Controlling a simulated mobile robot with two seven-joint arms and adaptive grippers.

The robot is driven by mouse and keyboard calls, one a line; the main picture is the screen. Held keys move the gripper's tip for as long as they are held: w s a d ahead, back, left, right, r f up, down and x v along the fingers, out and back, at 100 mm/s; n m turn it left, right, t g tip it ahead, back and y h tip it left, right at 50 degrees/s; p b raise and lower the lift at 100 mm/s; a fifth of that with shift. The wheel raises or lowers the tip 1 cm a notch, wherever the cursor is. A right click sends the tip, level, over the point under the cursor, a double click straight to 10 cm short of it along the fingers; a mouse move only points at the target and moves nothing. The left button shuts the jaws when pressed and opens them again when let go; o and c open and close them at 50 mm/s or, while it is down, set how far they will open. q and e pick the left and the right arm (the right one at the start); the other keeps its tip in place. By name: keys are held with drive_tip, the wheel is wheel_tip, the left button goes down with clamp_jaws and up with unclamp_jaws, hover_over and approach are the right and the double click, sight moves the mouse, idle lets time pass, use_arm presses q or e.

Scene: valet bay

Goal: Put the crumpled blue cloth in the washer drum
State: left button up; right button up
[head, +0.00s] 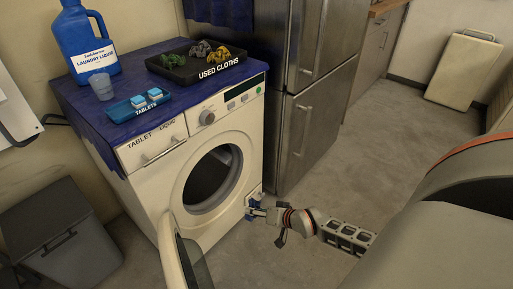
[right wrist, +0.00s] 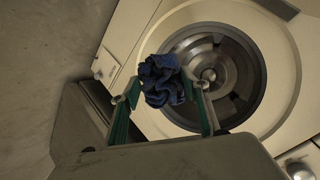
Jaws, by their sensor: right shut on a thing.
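The crumpled blue cloth (right wrist: 163,78) is dark blue and bunched between the green-lined fingers of my right gripper (right wrist: 161,92), which is shut on it. In the head view, my right gripper (head: 256,209) is low beside the washer's front right side, with a bit of the blue cloth (head: 249,217) showing. The washer (head: 150,178) is white, and its round drum opening (head: 208,182) is dark. In the right wrist view, the metal drum (right wrist: 232,75) lies behind the cloth. I cannot tell the gap between them. The washer door (head: 172,258) stands open. My left gripper is not in view.
On the washer top are a black used-cloths tray (head: 183,77) with several cloths, a blue tablets tray (head: 120,113), a cup (head: 101,87) and a laundry liquid jug (head: 82,35). A grey bin (head: 60,235) stands left, a steel fridge (head: 300,120) right.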

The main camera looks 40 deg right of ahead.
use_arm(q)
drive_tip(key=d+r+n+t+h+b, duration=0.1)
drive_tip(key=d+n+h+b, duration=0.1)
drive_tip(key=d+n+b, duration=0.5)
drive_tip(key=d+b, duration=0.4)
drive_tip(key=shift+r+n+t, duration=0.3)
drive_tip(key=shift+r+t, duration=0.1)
use_arm(e)
drive_tip(key=w+a, duration=0.2)
drive_tip(key=w, duration=1.3)
drive_tip(key=w+a, duration=0.2)
drive_tip(key=w, duration=1.3)
drive_tip(key=shift+w+a, duration=0.2)
drive_tip(key=shift+w, duration=0.2)
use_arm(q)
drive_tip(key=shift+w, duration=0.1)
use_arm(e)
drive_tip(key=o, duration=1)
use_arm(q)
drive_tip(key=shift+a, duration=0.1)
use_arm(e)
drive_tip(key=shift+o, duration=0.2)
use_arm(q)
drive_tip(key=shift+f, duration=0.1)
